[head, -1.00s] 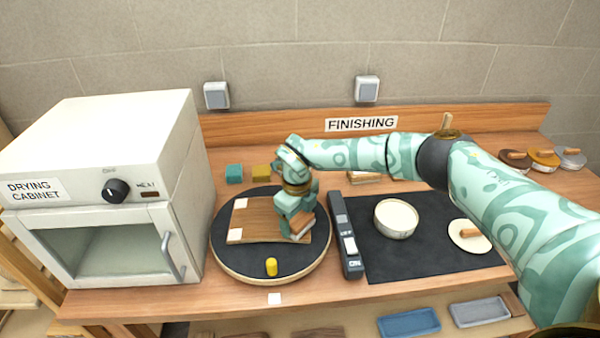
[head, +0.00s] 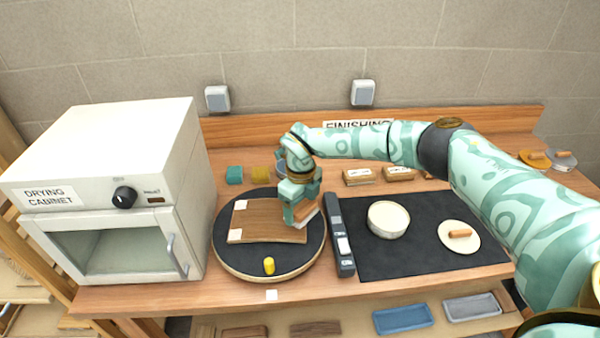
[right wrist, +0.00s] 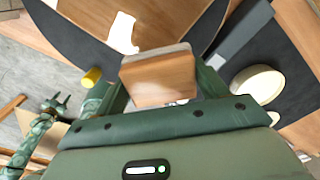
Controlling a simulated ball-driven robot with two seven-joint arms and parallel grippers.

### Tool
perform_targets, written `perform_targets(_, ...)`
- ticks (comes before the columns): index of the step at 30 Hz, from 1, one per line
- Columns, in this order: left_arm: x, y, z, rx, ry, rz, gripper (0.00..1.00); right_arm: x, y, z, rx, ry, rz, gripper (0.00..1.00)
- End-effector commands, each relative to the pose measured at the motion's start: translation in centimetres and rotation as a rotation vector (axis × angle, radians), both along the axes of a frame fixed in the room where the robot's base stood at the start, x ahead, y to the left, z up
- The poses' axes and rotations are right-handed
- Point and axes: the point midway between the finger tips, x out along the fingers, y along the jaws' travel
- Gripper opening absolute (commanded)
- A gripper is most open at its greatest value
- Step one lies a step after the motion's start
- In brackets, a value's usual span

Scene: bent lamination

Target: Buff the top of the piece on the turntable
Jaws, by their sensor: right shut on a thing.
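The piece (head: 262,222), a brown wooden panel with white patches at its left corners, lies on the black-topped turntable (head: 240,262). A yellow peg (head: 269,265) stands near the turntable's front edge. My right gripper (head: 303,214) is shut on a wooden block (right wrist: 160,78) with a pale grey face. It holds the block at the right edge of the piece; whether they touch is unclear. In the right wrist view, the piece (right wrist: 165,20) lies beyond the block. My left gripper (right wrist: 56,102) shows small at the left there; its jaw opening is unclear.
A dark switch strip (head: 340,236) stands just right of the turntable. Beyond it, a black mat (head: 420,262) bears a cream bowl (head: 388,219) and a round pad with a wooden handle (head: 459,235). The drying cabinet (head: 110,190) stands close on the left.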

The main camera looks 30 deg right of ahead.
Motion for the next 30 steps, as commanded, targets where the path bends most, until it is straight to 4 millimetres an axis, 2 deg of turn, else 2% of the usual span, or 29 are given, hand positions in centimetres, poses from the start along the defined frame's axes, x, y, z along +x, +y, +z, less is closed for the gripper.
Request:
perform_targets(1, 0.1, 0.0, 0.7, 0.000, -0.002, 0.000, 0.43, 0.0, 0.0, 0.9, 0.000, -0.001, -0.001, 0.51)
perform_targets(9, 0.2, -0.1, 2.4, -0.002, -0.006, 0.001, 0.43, 0.1, -0.2, 2.9, 0.001, 0.000, -0.004, 0.51)
perform_targets(30, 0.2, -0.4, 2.5, -0.005, -0.006, 0.001, 0.43, -0.2, -0.3, 2.6, 0.001, 0.000, -0.005, 0.51)
